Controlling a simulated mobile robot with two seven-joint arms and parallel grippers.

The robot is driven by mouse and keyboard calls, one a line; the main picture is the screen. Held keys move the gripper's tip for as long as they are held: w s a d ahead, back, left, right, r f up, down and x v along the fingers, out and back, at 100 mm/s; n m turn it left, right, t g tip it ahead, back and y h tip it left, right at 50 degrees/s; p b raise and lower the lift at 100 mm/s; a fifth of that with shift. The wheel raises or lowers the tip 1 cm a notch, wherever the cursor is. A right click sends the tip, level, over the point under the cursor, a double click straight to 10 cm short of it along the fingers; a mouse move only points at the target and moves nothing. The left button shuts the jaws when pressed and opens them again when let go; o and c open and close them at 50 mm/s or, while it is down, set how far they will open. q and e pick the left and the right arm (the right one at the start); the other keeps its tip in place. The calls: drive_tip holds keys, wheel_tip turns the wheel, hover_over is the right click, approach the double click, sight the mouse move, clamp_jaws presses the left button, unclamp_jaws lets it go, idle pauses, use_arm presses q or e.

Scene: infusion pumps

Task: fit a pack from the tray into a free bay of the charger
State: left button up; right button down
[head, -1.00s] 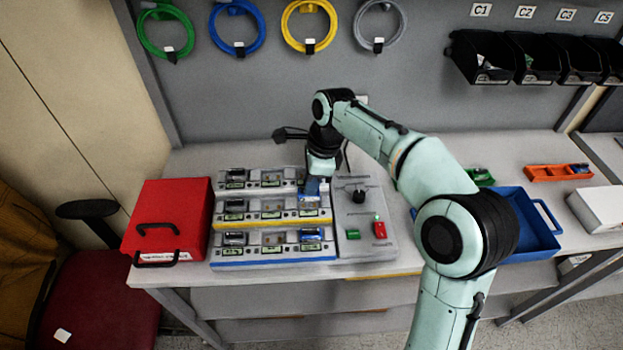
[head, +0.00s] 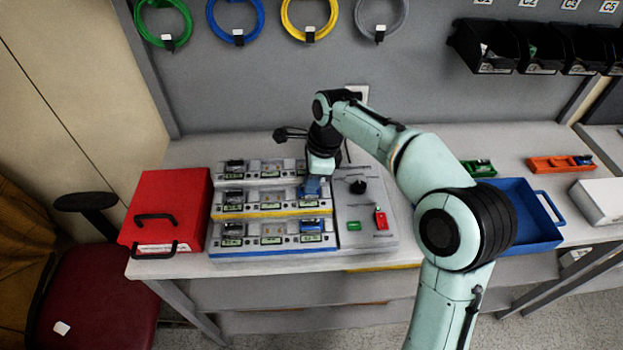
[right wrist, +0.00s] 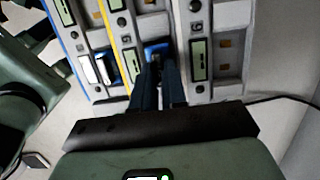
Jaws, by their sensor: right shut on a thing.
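The charger (head: 275,248) is a stepped grey block with three tiers of bays and small green displays. My right gripper (head: 313,188) is over the right end of its middle, yellow-striped tier. It is shut on a blue pack (head: 312,186). In the right wrist view the pack (right wrist: 157,48) shows between the fingertips at a bay of that tier. The fingers hide much of it, so I cannot tell how deep it sits. A blue pack (head: 310,227) stands in the front tier's right bay. The blue tray (head: 548,240) at right is partly hidden by my arm. My left gripper is out of view.
A grey control panel (head: 365,230) with a black knob, green button and red switch adjoins the charger's right side. A red case (head: 165,210) stands close on its left. An orange holder (head: 560,164) and a white box (head: 597,200) lie at far right.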

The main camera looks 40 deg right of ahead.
drive_tip(key=shift+f, duration=0.25)
drive_tip(key=c, duration=1.1)
unclamp_jaws()
drive_tip(key=shift+s, duration=0.1)
drive_tip(key=shift+r, duration=0.1)
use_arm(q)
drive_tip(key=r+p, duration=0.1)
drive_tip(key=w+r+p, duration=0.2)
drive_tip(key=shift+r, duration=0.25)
use_arm(e)
wheel_tip(320, 180, up, 13)
drive_tip(key=s+d, duration=0.1)
drive_tip(key=d, duration=0.1)
drive_tip(key=shift+s, duration=0.25)
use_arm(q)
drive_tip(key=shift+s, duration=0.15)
